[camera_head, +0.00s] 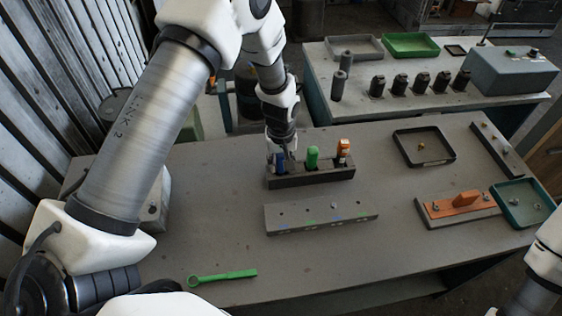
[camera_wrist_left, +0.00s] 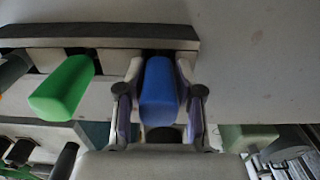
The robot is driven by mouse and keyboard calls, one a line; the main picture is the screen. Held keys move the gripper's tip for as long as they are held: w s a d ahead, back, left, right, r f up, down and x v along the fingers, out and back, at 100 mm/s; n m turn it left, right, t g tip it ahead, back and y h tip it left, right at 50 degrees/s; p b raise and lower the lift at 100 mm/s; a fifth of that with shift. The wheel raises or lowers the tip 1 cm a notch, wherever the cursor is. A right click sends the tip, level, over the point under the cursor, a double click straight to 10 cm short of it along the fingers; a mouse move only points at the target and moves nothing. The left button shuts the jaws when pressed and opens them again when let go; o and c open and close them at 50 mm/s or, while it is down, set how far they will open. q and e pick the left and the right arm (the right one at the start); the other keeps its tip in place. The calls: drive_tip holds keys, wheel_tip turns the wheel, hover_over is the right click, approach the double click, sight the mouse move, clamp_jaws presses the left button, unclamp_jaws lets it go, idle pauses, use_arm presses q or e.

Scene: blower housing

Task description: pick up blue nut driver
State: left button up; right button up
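The blue nut driver (camera_wrist_left: 159,92) stands in the dark rack block (camera_head: 312,177), at the rack's left end. In the head view only a little of its blue handle (camera_head: 280,162) shows beside my left gripper (camera_head: 281,157). In the left wrist view, my left gripper's fingers (camera_wrist_left: 160,95) are drawn in on both sides of the blue handle and appear shut on it. The shaft is hidden. The handle looks still seated in the rack. My right gripper is out of view; only part of my right arm shows at lower right.
A green driver (camera_head: 312,157) and an orange one (camera_head: 343,150) stand beside it in the rack. A grey block with holes (camera_head: 320,211) lies in front. A green wrench (camera_head: 222,277) lies at the front left. A black tray (camera_head: 424,147) and a teal tray (camera_head: 524,203) are at right.

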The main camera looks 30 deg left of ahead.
use_arm(q)
clamp_jaws()
drive_tip(key=shift+w+f, duration=0.1)
